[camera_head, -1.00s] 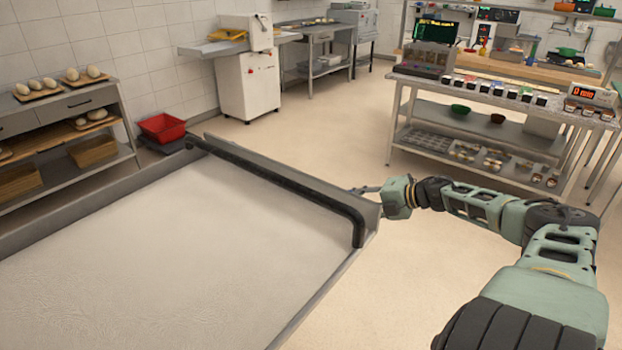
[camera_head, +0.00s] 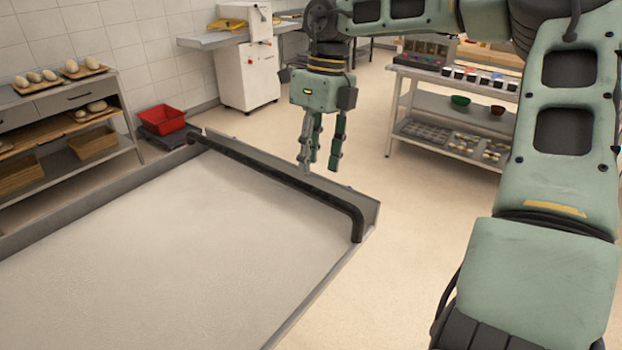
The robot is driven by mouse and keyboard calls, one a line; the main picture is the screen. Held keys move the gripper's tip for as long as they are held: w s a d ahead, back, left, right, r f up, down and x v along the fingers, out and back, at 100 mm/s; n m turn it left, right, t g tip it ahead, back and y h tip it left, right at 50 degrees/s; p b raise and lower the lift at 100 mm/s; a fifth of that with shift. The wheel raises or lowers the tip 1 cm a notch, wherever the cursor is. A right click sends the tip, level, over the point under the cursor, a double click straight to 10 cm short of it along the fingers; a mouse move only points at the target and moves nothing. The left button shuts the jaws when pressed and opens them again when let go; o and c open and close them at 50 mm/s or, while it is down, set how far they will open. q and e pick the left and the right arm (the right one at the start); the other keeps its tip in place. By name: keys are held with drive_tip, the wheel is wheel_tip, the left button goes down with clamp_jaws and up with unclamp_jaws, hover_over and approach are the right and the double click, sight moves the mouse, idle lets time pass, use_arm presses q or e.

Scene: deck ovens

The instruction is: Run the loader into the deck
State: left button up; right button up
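The loader (camera_head: 165,255) is a wide, pale cloth-covered bed in a grey metal frame. It fills the lower left of the head view. A black bar handle (camera_head: 275,184) runs along its far end, bent down at both ends. My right gripper (camera_head: 319,166) points down just beyond the handle's middle in the picture. Its fingers look apart with nothing between them. I cannot tell whether it touches the end plate of the frame. My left gripper is out of view. No deck opening is in view.
A shelf rack with dough pieces (camera_head: 60,130) stands at the left. A white machine (camera_head: 247,75) stands at the back wall. A steel worktable (camera_head: 450,120) stands at the right. Floor between is clear.

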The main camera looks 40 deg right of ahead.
sight(310, 186)
drive_tip(key=shift+a+f+p, duration=0.2)
drive_tip(key=shift+a+f, duration=0.05)
drive_tip(key=shift+f, duration=1.1)
drive_tip(key=shift+a+f+p, duration=0.15)
drive_tip(key=shift+a+f, duration=0.1)
drive_tip(key=shift+f, duration=1.05)
clamp_jaws()
